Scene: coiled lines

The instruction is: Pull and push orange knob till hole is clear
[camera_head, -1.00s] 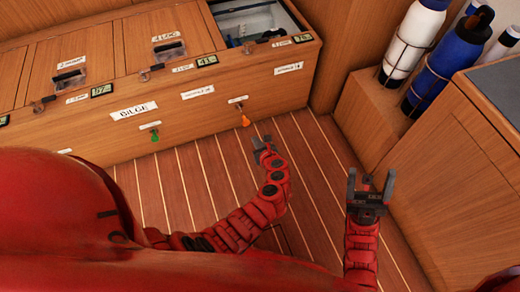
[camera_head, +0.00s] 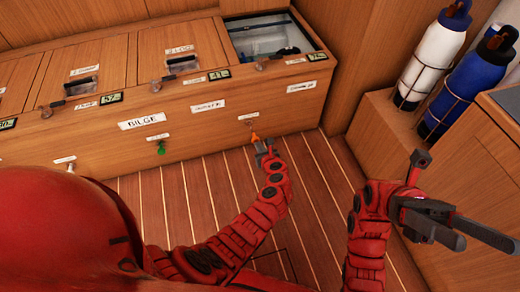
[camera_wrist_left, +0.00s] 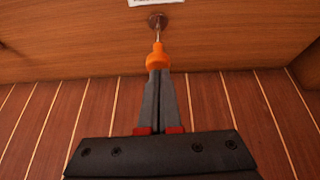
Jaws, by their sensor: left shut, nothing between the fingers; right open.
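The orange knob (camera_head: 255,137) is low on the wooden locker front, right of the middle. In the left wrist view the orange knob (camera_wrist_left: 157,58) sits on a thin metal rod that comes out of a round brown fitting (camera_wrist_left: 157,20) in the wood. My left gripper (camera_head: 262,148) is shut and empty, just below the knob. In the left wrist view its fingertips (camera_wrist_left: 158,76) meet the knob's lower end in the picture; I cannot tell whether they touch. My right gripper (camera_head: 480,236) is open and empty at the right, its fingers pointing right. The hole's inside is not visible.
A green knob (camera_head: 161,148) hangs on the same front, below the BILGE label (camera_head: 142,121). An open compartment (camera_head: 268,38) is at the top. White (camera_head: 431,55) and blue (camera_head: 470,82) bottles stand in racks at the right. The striped floor (camera_head: 190,195) is clear.

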